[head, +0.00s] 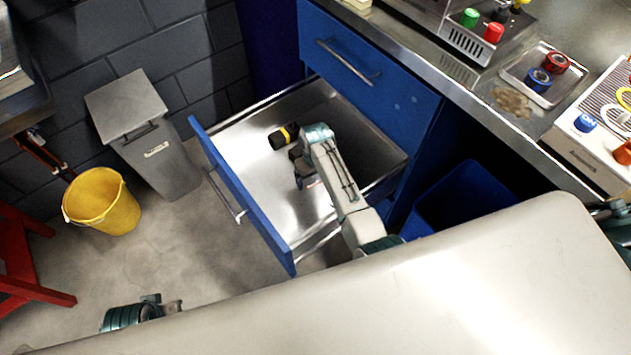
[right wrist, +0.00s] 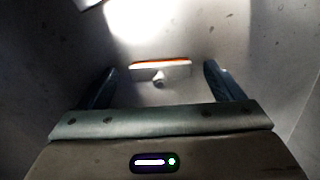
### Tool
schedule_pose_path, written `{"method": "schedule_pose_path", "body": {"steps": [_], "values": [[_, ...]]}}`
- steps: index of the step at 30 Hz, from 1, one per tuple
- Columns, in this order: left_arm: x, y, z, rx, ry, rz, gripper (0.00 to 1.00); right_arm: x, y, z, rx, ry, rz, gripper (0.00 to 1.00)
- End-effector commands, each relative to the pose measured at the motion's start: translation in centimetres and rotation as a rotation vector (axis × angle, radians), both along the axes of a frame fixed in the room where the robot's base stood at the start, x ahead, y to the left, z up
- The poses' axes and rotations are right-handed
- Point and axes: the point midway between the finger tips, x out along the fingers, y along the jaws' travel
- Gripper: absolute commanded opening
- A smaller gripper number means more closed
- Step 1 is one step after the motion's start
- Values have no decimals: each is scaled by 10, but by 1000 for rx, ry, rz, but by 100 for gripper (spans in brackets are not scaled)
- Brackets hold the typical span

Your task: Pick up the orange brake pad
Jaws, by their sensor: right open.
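The orange brake pad (right wrist: 161,66) lies on the bottom of the open drawer (head: 238,160). In the right wrist view it shows a grey face with a small round stud and an orange edge. My right gripper (right wrist: 160,84) is open, with one finger on each side of the pad and clear gaps between. In the head view my right gripper (head: 303,172) reaches down inside the drawer, and the arm mostly hides the pad. My left gripper (head: 172,306) is at the lower left, away from the drawer; its jaws are too small to judge.
A black and yellow cylinder (head: 283,137) lies in the drawer near my right arm. The drawer's blue front (head: 243,200) and metal walls surround the gripper. A yellow bucket (head: 102,202), a grey bin (head: 150,140) and a blue bin (head: 465,198) stand nearby.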

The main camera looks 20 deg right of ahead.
Motion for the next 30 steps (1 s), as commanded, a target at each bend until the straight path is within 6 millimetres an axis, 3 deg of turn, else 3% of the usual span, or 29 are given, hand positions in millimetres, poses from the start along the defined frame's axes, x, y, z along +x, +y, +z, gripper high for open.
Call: {"method": "schedule_pose_path", "body": {"steps": [8, 16, 30], "values": [[-1, 0, 4, 0, -1, -1, 32, 0, 0, -5, 0, -1, 0, 87], [-1, 0, 4, 0, -1, 0, 32, 0, 0, -5, 1, -1, 0, 39], [1, 0, 2, 0, -5, 0, 32, 0, 0, -2, 1, -1, 0, 39]]}}
